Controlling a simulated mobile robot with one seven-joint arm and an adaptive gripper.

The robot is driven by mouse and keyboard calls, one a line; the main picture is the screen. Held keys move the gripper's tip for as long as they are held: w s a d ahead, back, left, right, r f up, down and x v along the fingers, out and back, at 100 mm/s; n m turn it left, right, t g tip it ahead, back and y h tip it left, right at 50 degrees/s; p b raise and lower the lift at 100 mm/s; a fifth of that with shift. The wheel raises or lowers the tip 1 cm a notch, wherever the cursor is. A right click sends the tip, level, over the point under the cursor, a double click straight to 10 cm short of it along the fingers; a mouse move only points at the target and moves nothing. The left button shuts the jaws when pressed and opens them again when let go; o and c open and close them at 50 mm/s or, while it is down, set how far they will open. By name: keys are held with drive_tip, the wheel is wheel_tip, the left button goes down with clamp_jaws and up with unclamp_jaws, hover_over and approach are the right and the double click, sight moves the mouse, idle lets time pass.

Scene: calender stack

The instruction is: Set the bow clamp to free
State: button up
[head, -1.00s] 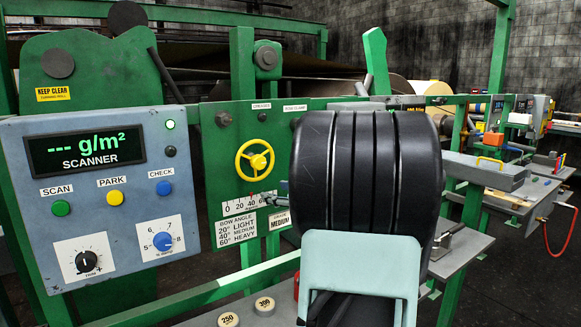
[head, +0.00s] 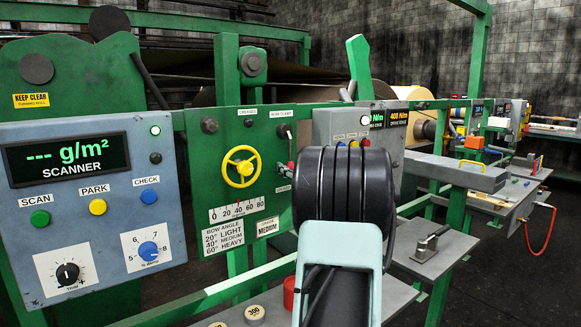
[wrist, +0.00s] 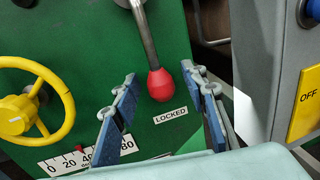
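The bow clamp lever has a grey metal shaft (wrist: 143,35) and a red knob (wrist: 160,85). It hangs down on the green panel, with the knob just above the LOCKED label (wrist: 171,115). My gripper (wrist: 163,82) is open, with its blue-grey fingers to the left and right of the knob. Gaps show on both sides, and nothing is held. In the head view the BOW CLAMP label (head: 283,114) sits above the lever, whose red knob (head: 291,168) shows beside my black arm.
A yellow handwheel (head: 240,167) and the bow angle scale (head: 237,208) are left of the lever. A grey control box (wrist: 270,60) with a yellow OFF plate stands close on the right. The scanner panel (head: 90,245) is farther left.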

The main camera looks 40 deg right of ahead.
drive_tip(key=shift+w+d, duration=0.15)
drive_tip(key=shift+w, duration=0.4)
clamp_jaws()
